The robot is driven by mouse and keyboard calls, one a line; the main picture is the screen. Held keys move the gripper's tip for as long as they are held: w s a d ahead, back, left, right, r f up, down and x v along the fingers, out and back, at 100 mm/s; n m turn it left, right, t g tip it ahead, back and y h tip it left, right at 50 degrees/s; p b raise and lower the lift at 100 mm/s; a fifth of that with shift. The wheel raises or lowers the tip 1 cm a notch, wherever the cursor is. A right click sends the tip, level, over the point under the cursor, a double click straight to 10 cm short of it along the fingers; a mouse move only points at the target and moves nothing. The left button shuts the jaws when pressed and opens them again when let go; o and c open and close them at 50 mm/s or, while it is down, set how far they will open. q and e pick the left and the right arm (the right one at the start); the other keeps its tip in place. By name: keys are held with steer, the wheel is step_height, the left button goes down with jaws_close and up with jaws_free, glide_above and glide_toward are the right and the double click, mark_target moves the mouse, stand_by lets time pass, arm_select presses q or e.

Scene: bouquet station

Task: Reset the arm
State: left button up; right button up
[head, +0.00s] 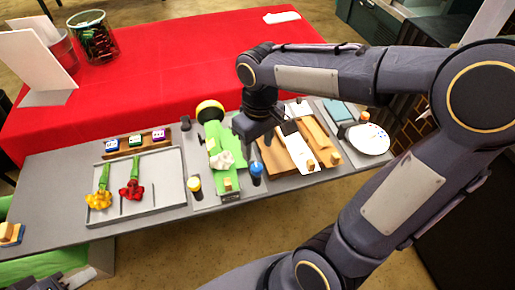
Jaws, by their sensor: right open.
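My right arm reaches in from the right and bends over the work table. My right gripper (266,132) hangs open above the table, between a green board and a brown wooden board (274,158); nothing shows between its fingers. The green board (214,135) carries a crumpled white item (222,160). My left gripper (78,278) shows only in part at the bottom left edge, low beside the table; its jaws cannot be made out. A grey tray (160,205) holds a yellow flower bunch (98,200) and a red flower bunch (132,191), both with green stems.
A blue-topped cup (257,170) and a yellow-topped bottle (194,184) stand near the front edge. A white plate (368,139) lies at right. A wooden rack (136,142) with small boxes stands behind the tray. A red-covered table (170,75) lies behind. The table's left end is bare.

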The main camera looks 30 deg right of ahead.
stand_by(0.4)
steer(key=s+a+r+m+t+y, duration=0.1)
steer(key=s+m+t+y, duration=0.2)
steer(key=s, duration=0.8)
steer(key=m+t, duration=0.1)
steer(key=t, duration=0.1)
steer(key=shift+s+a+t, duration=0.2)
steer(key=shift+s+t, duration=0.1)
steer(key=shift+s, duration=0.1)
stand_by(1.2)
